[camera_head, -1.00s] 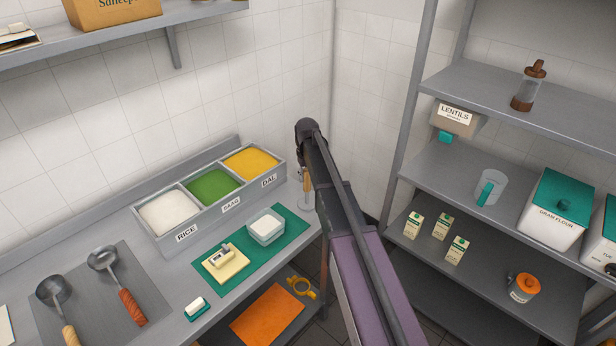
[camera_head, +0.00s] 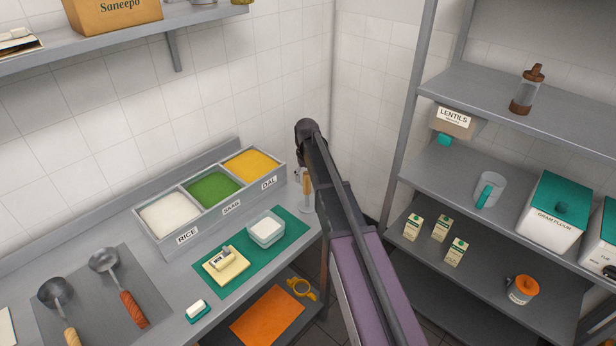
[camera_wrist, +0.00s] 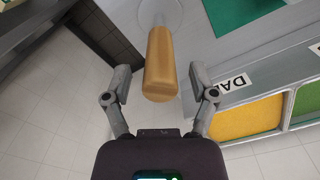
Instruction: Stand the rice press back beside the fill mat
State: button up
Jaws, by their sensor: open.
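The rice press (camera_head: 307,190), with a wooden handle and a pale round base, stands at the right end of the counter, partly hidden by my arm. In the wrist view its handle (camera_wrist: 161,62) reaches between the fingers of my gripper (camera_wrist: 160,78). My gripper is open, with a gap on each side of the handle. The press's clear base (camera_wrist: 160,14) shows at the top of that view. The green fill mat (camera_head: 287,240) lies on the counter left of the press, and its corner (camera_wrist: 232,12) shows in the wrist view.
Bins of rice (camera_head: 168,216), green filling (camera_head: 213,187) and dal (camera_head: 251,166) stand behind the mat. Ladles lie at left. A shelving unit (camera_head: 470,170) stands at right.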

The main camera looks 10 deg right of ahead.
jog(key=shift+r+p, duration=5.3)
jog(key=shift+r, duration=0.25)
jog(key=s+m, duration=0.1)
jog(key=s, duration=2.8)
jog(key=shift+s+d, duration=0.15)
jog(key=shift+d, duration=0.1)
